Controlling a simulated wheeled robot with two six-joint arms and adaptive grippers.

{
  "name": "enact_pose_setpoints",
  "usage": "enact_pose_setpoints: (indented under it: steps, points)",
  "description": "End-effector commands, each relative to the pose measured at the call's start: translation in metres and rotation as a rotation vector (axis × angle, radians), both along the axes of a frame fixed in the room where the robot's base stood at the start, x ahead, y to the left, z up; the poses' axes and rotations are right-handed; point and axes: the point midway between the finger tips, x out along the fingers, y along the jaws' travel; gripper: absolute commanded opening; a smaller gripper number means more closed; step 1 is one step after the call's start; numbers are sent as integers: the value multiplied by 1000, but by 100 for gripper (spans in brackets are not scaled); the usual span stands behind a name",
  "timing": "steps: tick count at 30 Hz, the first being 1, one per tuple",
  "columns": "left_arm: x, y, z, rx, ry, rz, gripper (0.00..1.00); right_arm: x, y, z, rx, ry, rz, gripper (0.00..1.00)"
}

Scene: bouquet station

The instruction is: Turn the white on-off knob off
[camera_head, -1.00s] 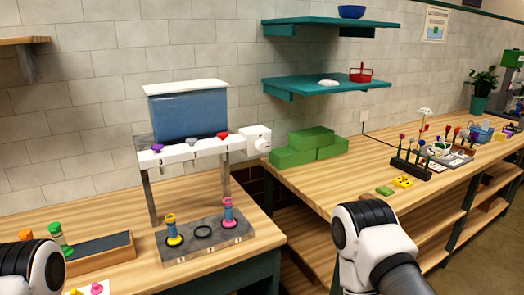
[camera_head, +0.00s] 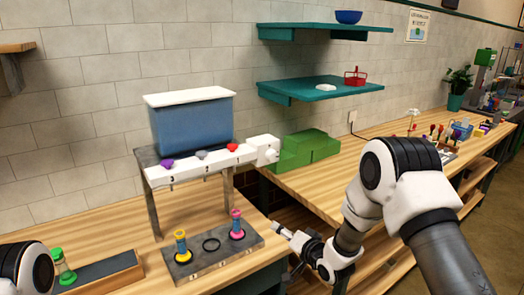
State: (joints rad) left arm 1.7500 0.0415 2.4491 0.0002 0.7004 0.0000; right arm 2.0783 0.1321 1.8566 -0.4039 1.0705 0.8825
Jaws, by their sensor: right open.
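The white on-off knob (camera_head: 270,155) sits on the white box at the right end of the dispenser's white rail (camera_head: 186,172). It is small here, and I cannot tell its setting. My right gripper (camera_head: 281,229) is open and empty, in front of and below the knob, near the right edge of the grey base plate. It is apart from the knob. My left arm shows at the lower left edge, but its gripper is out of view.
A blue tank (camera_head: 193,122) with a white lid stands on the dispenser, above purple, grey and red valves. Two vases (camera_head: 238,226) stand on the grey plate. Green blocks (camera_head: 308,149) lie close to the right of the knob. A gap separates the two wooden benches.

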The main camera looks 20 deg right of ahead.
Motion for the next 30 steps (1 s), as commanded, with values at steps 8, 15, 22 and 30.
enact_pose_setpoints:
  steps: [8, 15, 22, 30]
  points:
    - [0, 0, 24, 0, 1, -2, 0, 51, -17, 181, 2, -286, -11, 63]
    - [0, 0, 42, 0, 2, -2, 0, 84, -8, 184, -1, -287, -9, 63]
    - [0, 0, 57, 0, 1, -1, 0, 120, 1, 180, 0, -284, -10, 63]
    - [0, 0, 56, 0, 1, -2, 0, 125, 3, 178, 1, -284, -11, 63]
